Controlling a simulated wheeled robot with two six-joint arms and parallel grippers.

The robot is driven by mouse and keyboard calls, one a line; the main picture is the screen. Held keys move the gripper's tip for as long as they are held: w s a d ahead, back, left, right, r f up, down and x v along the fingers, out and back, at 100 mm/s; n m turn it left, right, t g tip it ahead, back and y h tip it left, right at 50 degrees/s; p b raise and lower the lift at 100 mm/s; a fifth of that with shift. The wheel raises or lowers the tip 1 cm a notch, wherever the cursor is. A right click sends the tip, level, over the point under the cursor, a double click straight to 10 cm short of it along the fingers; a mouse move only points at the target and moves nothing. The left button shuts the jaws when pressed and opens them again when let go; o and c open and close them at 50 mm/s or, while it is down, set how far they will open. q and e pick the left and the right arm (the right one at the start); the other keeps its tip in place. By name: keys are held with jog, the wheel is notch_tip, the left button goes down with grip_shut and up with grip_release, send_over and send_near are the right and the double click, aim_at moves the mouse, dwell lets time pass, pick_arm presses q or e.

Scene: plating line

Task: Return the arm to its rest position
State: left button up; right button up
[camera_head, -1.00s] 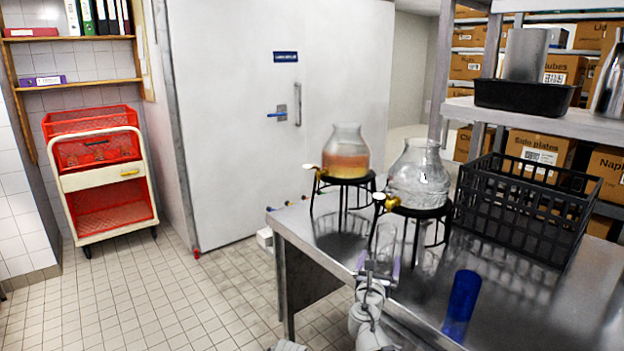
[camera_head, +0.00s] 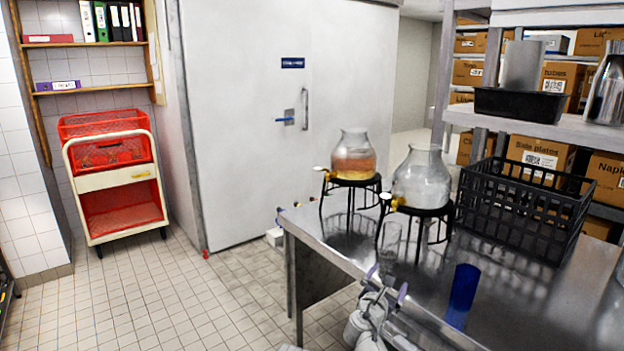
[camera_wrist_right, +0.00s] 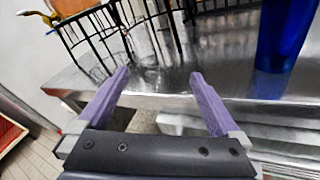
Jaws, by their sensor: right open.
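My right gripper (camera_head: 388,283) is at the front edge of the steel table (camera_head: 345,262), its two purple fingers spread apart. In the right wrist view the open gripper (camera_wrist_right: 160,74) points at the table edge with nothing between its fingers. A clear glass (camera_head: 390,241) stands on the table just beyond the fingers, near the dispensers, apart from them as far as I can tell. A blue glass (camera_head: 461,296) stands to the right and also shows in the right wrist view (camera_wrist_right: 287,32). My left gripper is not in view.
A dispenser with orange liquid (camera_head: 354,158) and a clear one (camera_head: 420,180) stand on black wire stands. A black crate (camera_head: 525,212) is at the back right. A red and white cart (camera_head: 115,180) stands at the left. The tiled floor (camera_head: 190,300) is open.

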jog(key=s+a+f+m+g+y+p, duration=0.2)
jog(key=s+a+f+m+g+p, duration=0.1)
jog(key=s+m, duration=0.4)
jog(key=s+a+f+m+g+y+p, duration=0.2)
jog(key=s+a+m+g, duration=0.4)
jog(key=s, duration=0.5)
jog(key=s+a+f+m+g+y+p, duration=0.2)
jog(key=s+a+f+m+g+p, duration=0.2)
jog(key=s+m, duration=0.5)
jog(key=shift+s+a+g+y, duration=0.3)
jog(key=shift+a+g, duration=0.25)
jog(key=shift+g, duration=0.35)
